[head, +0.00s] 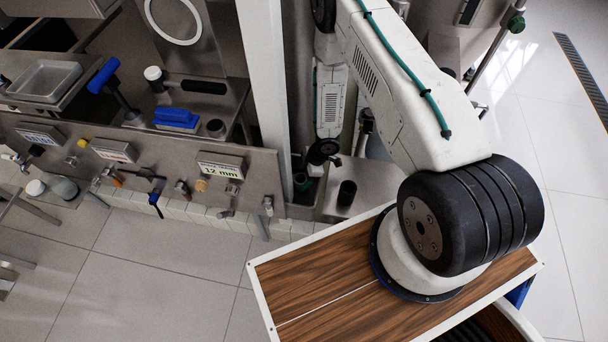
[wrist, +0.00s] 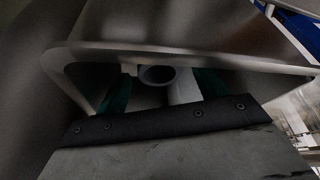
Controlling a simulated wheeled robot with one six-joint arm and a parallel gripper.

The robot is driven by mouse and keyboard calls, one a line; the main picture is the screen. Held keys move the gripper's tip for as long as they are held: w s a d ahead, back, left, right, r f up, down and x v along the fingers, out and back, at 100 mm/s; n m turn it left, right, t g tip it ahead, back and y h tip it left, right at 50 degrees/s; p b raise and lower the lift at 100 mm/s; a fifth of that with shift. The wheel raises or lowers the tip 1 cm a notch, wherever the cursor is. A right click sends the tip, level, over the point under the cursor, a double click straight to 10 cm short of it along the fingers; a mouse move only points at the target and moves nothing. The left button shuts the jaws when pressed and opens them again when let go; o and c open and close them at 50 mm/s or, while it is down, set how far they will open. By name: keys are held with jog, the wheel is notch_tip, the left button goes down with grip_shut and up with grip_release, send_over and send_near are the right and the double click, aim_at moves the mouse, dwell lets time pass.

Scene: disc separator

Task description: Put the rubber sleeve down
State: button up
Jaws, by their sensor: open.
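In the wrist view, a dark grey round tube end, which looks like the rubber sleeve (wrist: 157,75), shows between the two green fingers of my gripper (wrist: 160,92). The fingers stand apart on either side of it. Whether either touches it I cannot tell. A metal edge crosses above them. In the head view my gripper (head: 308,178) is small and partly hidden at the lower end of my arm, beside the pale post. I cannot clearly make out the sleeve there.
A pale upright post (head: 266,90) stands left of my arm. A black cylinder (head: 347,192) stands on a metal surface right of my gripper. A steel panel (head: 130,160) with labels and handles runs left. A shelf holds a blue brush (head: 177,118) and a dark cup (head: 215,127).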

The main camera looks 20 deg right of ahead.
jog(key=v, duration=1.2)
jog(key=shift+r, duration=0.2)
